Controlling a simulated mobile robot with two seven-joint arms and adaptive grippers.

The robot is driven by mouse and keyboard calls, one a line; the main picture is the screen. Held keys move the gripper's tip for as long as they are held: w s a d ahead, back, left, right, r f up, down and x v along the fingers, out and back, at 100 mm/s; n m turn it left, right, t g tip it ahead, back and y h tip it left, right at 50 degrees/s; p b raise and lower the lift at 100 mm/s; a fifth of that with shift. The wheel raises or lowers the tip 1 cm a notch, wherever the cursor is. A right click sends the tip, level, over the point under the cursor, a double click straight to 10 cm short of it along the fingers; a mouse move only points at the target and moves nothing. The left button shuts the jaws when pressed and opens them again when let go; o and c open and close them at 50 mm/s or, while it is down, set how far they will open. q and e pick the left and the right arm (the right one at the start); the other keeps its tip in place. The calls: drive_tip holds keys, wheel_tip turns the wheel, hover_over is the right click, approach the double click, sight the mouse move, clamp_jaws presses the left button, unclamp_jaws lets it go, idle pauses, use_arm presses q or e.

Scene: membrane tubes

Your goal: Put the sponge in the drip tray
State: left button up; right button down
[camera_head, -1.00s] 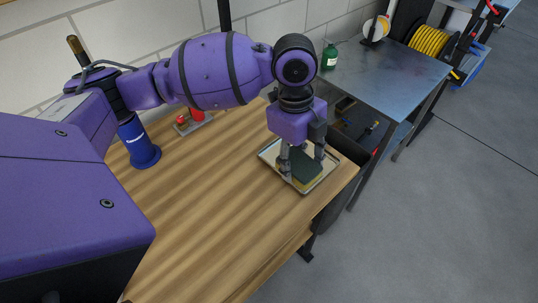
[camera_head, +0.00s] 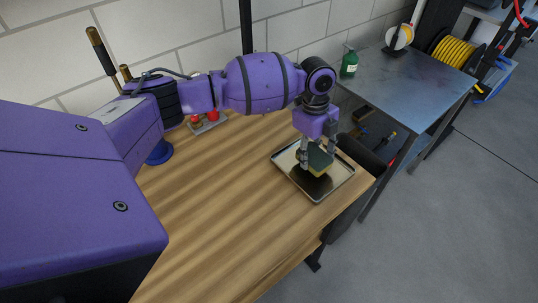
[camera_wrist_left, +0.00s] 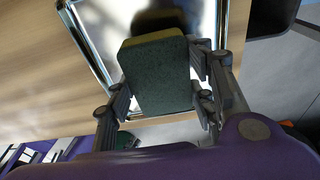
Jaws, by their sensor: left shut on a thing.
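The sponge (camera_head: 319,161), yellow with a dark green scouring side, is held between the fingers of my left gripper (camera_head: 317,163). It is over the drip tray, a shallow shiny metal tray (camera_head: 339,186) near the right end of the wooden bench. A dark reflection or shadow shows on the tray floor below the sponge, and the sponge looks raised off it. In the left wrist view the green face of the sponge (camera_wrist_left: 160,75) fills the space between the fingers, with the tray (camera_wrist_left: 100,42) behind it. My right gripper is not in view.
The wooden bench (camera_head: 225,205) is clear left of the tray. A red-knobbed item (camera_head: 208,121) and a blue object (camera_head: 160,153) stand toward the back left. A metal table (camera_head: 415,85) with a green bottle (camera_head: 348,63) is beyond the bench to the right.

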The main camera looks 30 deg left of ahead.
sight(309, 151)
use_arm(q)
drive_tip(key=shift+f, duration=0.7)
drive_tip(key=shift+f, duration=0.1)
drive_tip(key=o, duration=1.2)
drive_tip(key=shift+f, duration=0.1)
wheel_tip(309, 151, up, 12)
drive_tip(key=a, duration=0.1)
drive_tip(key=shift+w+a, duration=0.3)
drive_tip(key=shift+a, duration=0.05)
